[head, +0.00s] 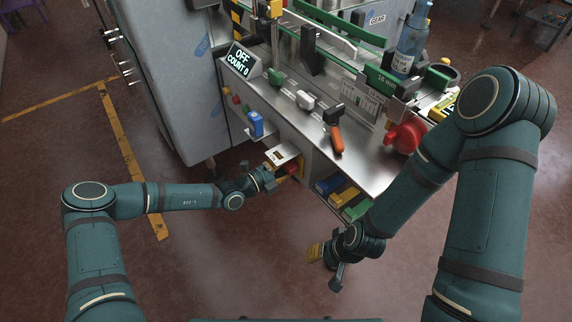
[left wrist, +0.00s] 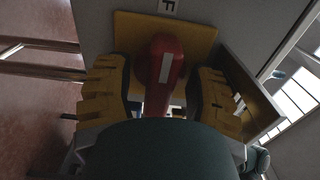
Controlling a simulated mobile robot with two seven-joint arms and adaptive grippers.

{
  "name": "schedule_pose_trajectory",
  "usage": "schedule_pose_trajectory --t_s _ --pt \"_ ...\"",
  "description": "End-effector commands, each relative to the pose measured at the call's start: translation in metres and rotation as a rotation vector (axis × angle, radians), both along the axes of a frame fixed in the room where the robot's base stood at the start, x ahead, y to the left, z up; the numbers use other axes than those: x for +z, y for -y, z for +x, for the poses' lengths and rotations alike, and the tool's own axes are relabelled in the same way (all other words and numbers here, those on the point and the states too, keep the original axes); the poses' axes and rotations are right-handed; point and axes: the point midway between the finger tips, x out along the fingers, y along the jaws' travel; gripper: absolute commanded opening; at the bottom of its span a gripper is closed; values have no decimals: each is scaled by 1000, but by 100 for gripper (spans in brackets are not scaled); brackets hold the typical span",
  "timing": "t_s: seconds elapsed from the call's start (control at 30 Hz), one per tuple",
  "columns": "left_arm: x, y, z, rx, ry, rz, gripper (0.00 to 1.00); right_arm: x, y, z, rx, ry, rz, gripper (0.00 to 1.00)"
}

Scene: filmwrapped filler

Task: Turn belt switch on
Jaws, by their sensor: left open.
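The belt switch is a red handle (left wrist: 165,62) with a pale stripe, on a yellow plate (left wrist: 200,36) in the left wrist view. My left gripper (left wrist: 160,92) is open, with one yellow-padded finger on each side of the handle. I cannot tell whether either finger touches it. In the head view my left gripper (head: 268,178) is at the machine's front below the bench, mostly hiding the switch. A small display (head: 241,60) on the bench reads OFF and COUNT 0. My right gripper (head: 324,258) hangs low beside the bench; its opening is unclear.
The metal bench (head: 370,172) carries an orange-handled tool (head: 336,139) and a red knob (head: 404,136). A blue object (head: 256,123) is on its front. Several coloured bins (head: 330,185) are below. A grey cabinet (head: 175,75) stands left. The floor at front is clear.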

Motion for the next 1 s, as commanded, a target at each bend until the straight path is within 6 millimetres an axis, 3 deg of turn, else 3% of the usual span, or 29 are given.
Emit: schedule_pose_trajectory --t_s 0.07,0.2,0.23,0.67,1.0 --pt "0 0 0 0 0 0 54 0 0 0 0 0 0 47" --pt "0 0 0 0 0 0 5 0 0 0 0 0 0 47" --pt "0 0 0 0 0 0 0 0 0 0 0 0 0 47" --pt "1 0 0 0 17 12 0 4 0 -1 0 -1 0 47" --pt "5 1 0 -2 169 123 0 32 -1 -5 3 -13 3 47"
